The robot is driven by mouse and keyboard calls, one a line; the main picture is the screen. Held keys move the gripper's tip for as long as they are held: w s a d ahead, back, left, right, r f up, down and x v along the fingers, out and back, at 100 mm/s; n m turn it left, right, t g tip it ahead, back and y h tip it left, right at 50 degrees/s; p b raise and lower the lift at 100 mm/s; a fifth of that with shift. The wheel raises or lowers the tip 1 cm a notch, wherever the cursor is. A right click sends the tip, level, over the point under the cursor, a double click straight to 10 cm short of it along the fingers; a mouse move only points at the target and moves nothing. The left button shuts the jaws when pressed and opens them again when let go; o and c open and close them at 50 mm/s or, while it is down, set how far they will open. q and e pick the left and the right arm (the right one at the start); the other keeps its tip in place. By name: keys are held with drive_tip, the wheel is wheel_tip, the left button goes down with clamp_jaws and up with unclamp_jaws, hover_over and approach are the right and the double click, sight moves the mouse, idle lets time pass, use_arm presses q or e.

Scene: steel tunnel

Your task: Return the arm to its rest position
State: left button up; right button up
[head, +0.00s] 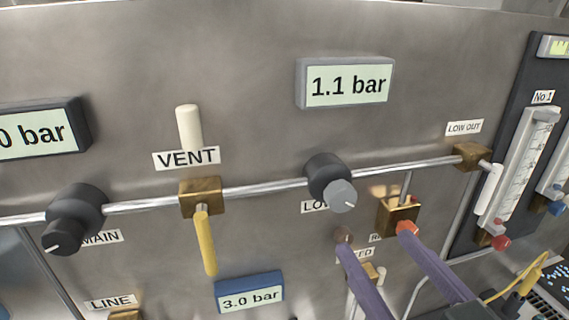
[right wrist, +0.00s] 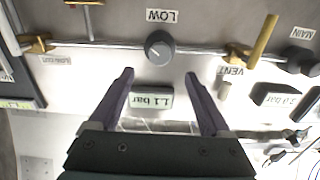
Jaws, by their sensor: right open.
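My right gripper (head: 375,233) comes in from the lower right of the head view. Its two purple fingers are spread apart with nothing between the tips. The fingers overlap the panel area below the LOW knob (head: 330,178); the exact gap to the panel is hard to judge. In the right wrist view the open fingers (right wrist: 158,76) frame the 1.1 bar display (right wrist: 152,99), and the LOW knob (right wrist: 159,47) shows beyond the tips, apart from them. My left gripper is not in view.
The steel panel carries a pipe with a MAIN knob (head: 75,217), a VENT valve with a yellow lever (head: 205,243), and a brass LOW OUT fitting (head: 471,156). Flow tubes (head: 518,165) stand at the right. A 3.0 bar display (head: 249,292) sits low. Yellow cables (head: 525,278) lie at lower right.

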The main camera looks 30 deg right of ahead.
drive_tip(key=shift+s+a, duration=0.1)
drive_tip(key=shift+s, duration=0.35)
drive_tip(key=w+a+r+n+g+y+p, duration=0.2)
drive_tip(key=a+n+g+y+p, duration=0.15)
drive_tip(key=g+y+p, duration=0.2)
drive_tip(key=s+r+g+p, duration=0.2)
drive_tip(key=s+g, duration=0.2)
drive_tip(key=s, duration=0.1)
drive_tip(key=s+r+n+g+h+p, duration=0.1)
drive_tip(key=s+r+g+p, duration=0.1)
drive_tip(key=s, duration=0.4)
drive_tip(key=shift+s+g+p, duration=0.25)
drive_tip(key=shift+g+p, duration=0.55)
drive_tip(key=shift+g, duration=0.45)
drive_tip(key=shift+n, duration=0.25)
idle(0.4)
idle(0.7)
